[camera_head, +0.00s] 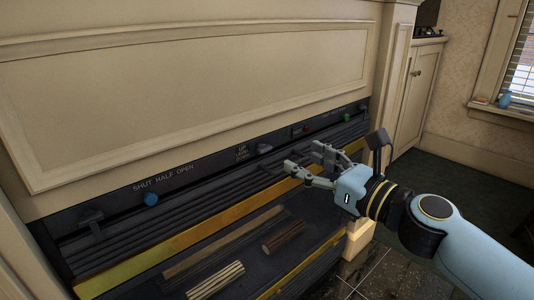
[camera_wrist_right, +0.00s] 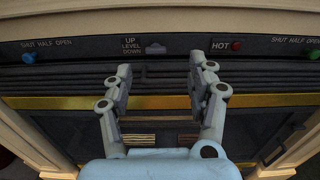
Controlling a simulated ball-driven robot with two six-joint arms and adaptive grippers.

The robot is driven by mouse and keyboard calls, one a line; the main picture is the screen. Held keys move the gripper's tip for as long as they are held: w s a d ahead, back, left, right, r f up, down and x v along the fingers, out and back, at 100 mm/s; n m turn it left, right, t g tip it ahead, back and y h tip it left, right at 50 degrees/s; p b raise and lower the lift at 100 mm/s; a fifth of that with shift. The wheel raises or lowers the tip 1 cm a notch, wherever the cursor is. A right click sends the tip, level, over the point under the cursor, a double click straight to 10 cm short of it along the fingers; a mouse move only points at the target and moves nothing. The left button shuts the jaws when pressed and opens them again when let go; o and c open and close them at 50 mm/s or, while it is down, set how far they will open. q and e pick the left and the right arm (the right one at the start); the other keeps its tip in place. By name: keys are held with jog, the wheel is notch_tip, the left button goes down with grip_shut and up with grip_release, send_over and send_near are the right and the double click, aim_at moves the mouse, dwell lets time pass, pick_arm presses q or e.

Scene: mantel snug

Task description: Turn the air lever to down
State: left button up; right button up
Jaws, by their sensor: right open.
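The air lever (camera_head: 264,149) is a small grey handle on the dark panel, just right of the UP / LEVEL / DOWN label (camera_head: 242,154). It also shows in the wrist view (camera_wrist_right: 155,47), beside the same words. It is too small to tell which word it points to. My right gripper (camera_head: 303,156) is open and empty, to the right of the lever and in front of the panel. In the wrist view its two fingers (camera_wrist_right: 160,66) are spread apart, with the lever beyond and between them. My left gripper is not in view.
A blue knob (camera_head: 151,199) sits under the SHUT HALF OPEN label, left of the lever. A red button (camera_head: 307,128) and a green knob (camera_head: 346,118) are to the right. Dark slats and a brass-trimmed firebox with logs (camera_head: 283,236) lie below.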

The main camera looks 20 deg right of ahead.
aim_at(267, 149)
jog(key=x, duration=0.3)
jog(key=f+x, duration=0.1)
jog(key=x, duration=0.2)
jog(key=p+x, duration=0.1)
jog(key=x, duration=0.2)
jog(key=shift+w+a+f, duration=0.15)
jog(key=shift+a+f, duration=0.1)
jog(key=shift+a, duration=0.2)
